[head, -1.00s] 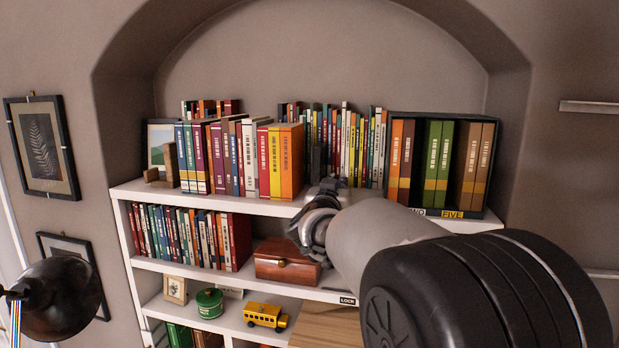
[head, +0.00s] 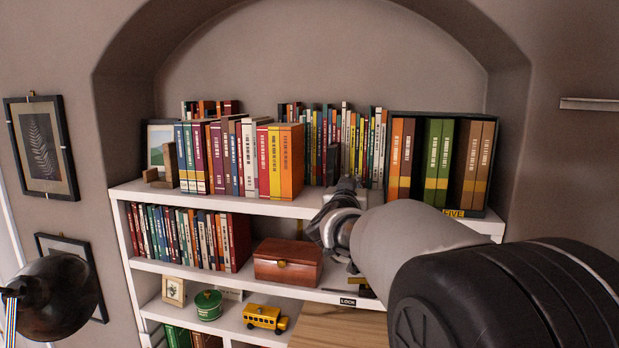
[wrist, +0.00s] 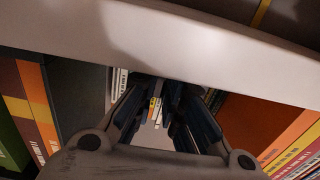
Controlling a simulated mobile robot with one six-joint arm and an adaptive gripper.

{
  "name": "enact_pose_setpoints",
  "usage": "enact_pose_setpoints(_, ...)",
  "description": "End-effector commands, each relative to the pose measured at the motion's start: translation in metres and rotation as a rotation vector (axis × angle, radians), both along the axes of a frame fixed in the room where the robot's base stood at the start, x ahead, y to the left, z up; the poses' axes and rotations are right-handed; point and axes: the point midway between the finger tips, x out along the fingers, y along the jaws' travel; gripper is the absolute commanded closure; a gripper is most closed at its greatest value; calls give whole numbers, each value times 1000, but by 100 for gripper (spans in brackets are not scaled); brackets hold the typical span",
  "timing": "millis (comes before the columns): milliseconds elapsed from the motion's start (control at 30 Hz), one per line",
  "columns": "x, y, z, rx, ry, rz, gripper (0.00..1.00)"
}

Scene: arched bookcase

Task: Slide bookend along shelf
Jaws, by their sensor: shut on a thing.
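A dark upright bookend (head: 333,163) stands on the top shelf (head: 255,207), right of the front book row. A gap separates it from the orange book (head: 291,162) at that row's end. My gripper (head: 345,187) reaches in from the right at the shelf's front and is shut on the bookend. In the wrist view my gripper's fingers (wrist: 163,95) close around a dark, mostly hidden piece. The orange book (wrist: 265,125) is on the right in that view. The bookend's lower part is hidden by my gripper in the head view.
A boxed set of books (head: 492,170) stands at the right end of the top shelf, behind my arm. Taller rows of books (head: 350,140) stand behind. Below are a wooden box (head: 288,262) and a toy bus (head: 264,317).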

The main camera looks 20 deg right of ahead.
Motion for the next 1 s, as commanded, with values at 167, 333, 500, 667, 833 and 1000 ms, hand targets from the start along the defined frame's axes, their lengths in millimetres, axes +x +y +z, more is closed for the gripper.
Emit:
enact_pose_setpoints(167,-4,-8,-1,1,-1,-5,100)
enact_pose_setpoints(333,-7,-13,-1,0,0,-5,100)
enact_pose_setpoints(500,-9,-17,-1,0,0,-5,100)
enact_pose_setpoints(667,-10,-18,0,0,0,-4,100)
enact_pose_setpoints(833,-10,-18,0,0,0,-4,100)
enact_pose_setpoints(1000,-10,-18,0,0,0,-4,80)
